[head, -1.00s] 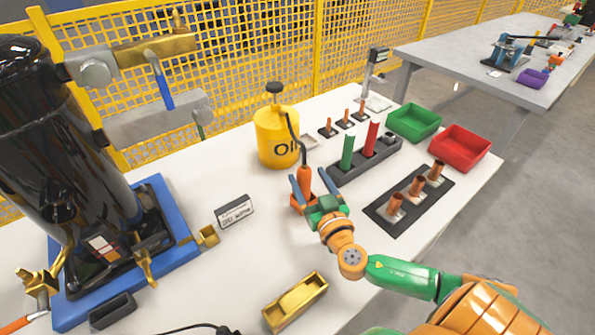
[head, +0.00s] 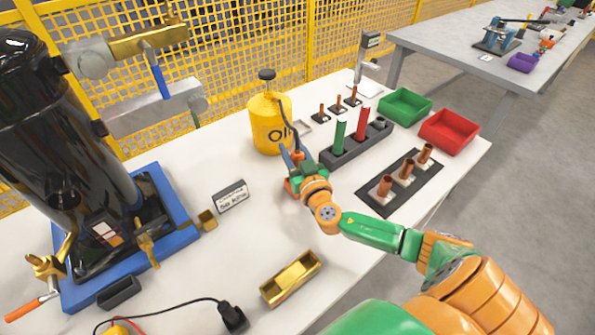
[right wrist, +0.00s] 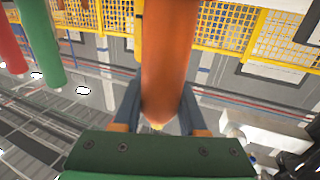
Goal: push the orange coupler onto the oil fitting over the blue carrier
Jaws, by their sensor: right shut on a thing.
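My right gripper (head: 298,160) is beside the yellow oil can, above the white table. It is shut on the orange coupler, which fills the middle of the right wrist view (right wrist: 168,60) between the two blue-grey fingers. In the head view the coupler is mostly hidden by the gripper. A dark hose runs from the oil can (head: 268,135) towards it. The blue carrier (head: 177,190) is at the left under the black compressor (head: 60,130). Brass fittings stand over and beside it, one at its front (head: 147,245); I cannot tell which is the oil fitting. My left gripper is not in view.
A small sign (head: 231,197) and an open brass tray (head: 291,279) stand between the carrier and my right arm. A dark rack (head: 350,155) with green and red cylinders is behind the gripper to the right. A black plug (head: 233,317) lies in front.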

